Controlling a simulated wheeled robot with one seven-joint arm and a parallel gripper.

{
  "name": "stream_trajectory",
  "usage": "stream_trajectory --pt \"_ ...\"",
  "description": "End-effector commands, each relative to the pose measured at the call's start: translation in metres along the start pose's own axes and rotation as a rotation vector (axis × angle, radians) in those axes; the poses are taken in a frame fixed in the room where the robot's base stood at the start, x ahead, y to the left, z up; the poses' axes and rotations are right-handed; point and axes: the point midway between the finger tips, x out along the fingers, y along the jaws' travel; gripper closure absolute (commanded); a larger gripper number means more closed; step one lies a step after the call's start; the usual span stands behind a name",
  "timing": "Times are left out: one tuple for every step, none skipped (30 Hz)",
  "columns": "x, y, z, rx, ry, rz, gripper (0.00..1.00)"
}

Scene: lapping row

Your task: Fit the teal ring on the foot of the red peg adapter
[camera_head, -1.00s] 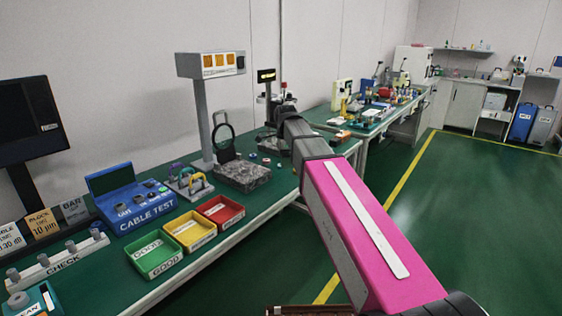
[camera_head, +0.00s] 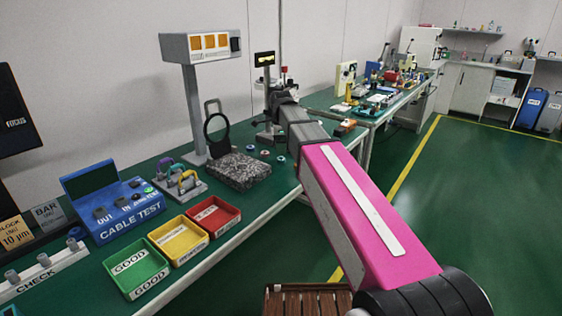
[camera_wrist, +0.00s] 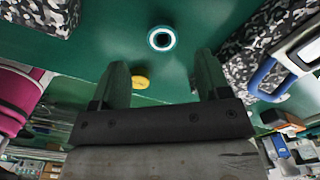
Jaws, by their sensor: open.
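A ring with a teal rim, a pale inner band and a dark centre (camera_wrist: 161,38) lies on the green surface in the wrist view. My gripper (camera_wrist: 160,72) is open and empty, and its two dark fingers point toward the ring, which shows beyond and between the tips without being touched. In the head view several small rings (camera_head: 282,159) lie on the bench by the stone block; I cannot tell surely which is the teal one. My gripper is hidden there behind my arm. I cannot make out the red peg adapter with certainty in either view.
A yellow disc (camera_wrist: 140,81) shows between my fingers. A speckled stone block (camera_head: 240,171) with a black hoop stand is near the rings. Red (camera_head: 212,216), yellow (camera_head: 178,240) and green (camera_head: 138,268) trays line the bench front. The floor to the right is clear.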

Motion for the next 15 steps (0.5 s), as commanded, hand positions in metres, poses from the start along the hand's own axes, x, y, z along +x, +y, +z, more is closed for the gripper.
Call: stream_trajectory --pt "0.003 0.000 0.000 0.000 0.000 0.000 0.30" --pt "0.004 0.000 0.000 0.000 0.000 0.000 0.30" --pt "0.006 -0.001 0.000 0.000 0.000 0.000 0.30" --pt "0.007 -0.001 0.000 0.000 0.000 0.000 0.30" --pt "0.010 -0.001 0.000 0.000 0.000 0.001 0.30" --pt "0.014 -0.001 0.000 0.000 0.000 0.001 0.30" --pt "0.017 -0.001 0.000 0.000 0.000 0.002 0.30" --pt "0.020 -0.002 0.000 0.000 0.000 0.002 0.30" --pt "0.025 -0.003 0.000 0.000 0.000 0.001 0.30" --pt "0.029 -0.003 0.000 0.000 0.000 0.001 0.30" --pt "0.034 -0.003 0.000 0.000 0.000 0.001 0.30" --pt "0.040 -0.003 0.000 0.000 0.001 0.002 0.30" --pt "0.043 -0.003 0.000 0.000 0.000 0.002 0.30" --pt "0.046 -0.003 0.000 0.000 0.000 0.002 0.30" --pt "0.050 -0.003 0.000 0.000 0.000 0.001 0.30"
